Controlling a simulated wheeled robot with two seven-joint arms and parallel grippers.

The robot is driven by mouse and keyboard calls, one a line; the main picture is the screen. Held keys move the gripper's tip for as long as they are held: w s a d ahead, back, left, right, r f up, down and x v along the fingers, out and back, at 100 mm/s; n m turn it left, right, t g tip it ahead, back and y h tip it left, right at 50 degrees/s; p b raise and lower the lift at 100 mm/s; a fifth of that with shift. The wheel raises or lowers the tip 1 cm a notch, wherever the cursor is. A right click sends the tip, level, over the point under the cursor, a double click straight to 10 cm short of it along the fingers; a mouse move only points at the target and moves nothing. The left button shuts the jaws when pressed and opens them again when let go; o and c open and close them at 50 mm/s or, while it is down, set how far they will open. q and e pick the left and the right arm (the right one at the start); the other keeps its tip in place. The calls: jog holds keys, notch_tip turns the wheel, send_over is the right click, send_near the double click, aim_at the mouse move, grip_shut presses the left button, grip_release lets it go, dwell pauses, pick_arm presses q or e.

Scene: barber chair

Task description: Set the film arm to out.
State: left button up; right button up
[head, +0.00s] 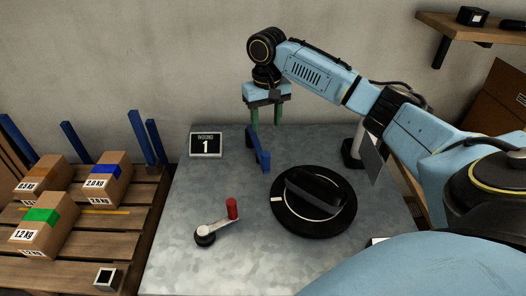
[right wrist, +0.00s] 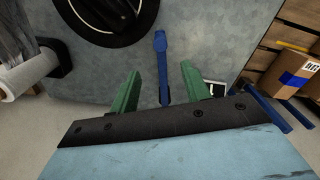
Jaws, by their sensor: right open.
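A blue lever (head: 259,150), which looks like the film arm, stands at the back of the grey metal table. My right gripper (head: 267,116) is above the lever's rear end, with its two green fingers pointing down. In the right wrist view the gripper (right wrist: 160,80) is open, and the blue lever (right wrist: 161,60) shows between the fingers, with a gap on both sides. I cannot tell whether the fingertips reach down to its height. My left gripper is not in view.
On the table (head: 180,250) are a black round dial (head: 285,222), a crank with a red handle (head: 232,208) and a sign reading 1 (head: 206,145). A white roll (right wrist: 30,75) stands at the table's edge. Boxes (head: 107,180) lie on a pallet at left. A shelf (head: 470,28) hangs upper right.

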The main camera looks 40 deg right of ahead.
aim_at(266, 154)
notch_tip(266, 154, down, 11)
jog(key=shift+f+b, duration=0.15)
jog(key=shift+b, duration=1)
jog(key=shift+f, duration=0.7)
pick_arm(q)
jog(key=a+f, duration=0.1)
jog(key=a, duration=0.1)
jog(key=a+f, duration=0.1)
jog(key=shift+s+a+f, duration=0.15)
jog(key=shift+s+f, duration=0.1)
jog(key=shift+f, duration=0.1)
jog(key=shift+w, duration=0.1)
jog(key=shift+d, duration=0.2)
pick_arm(e)
grip_shut()
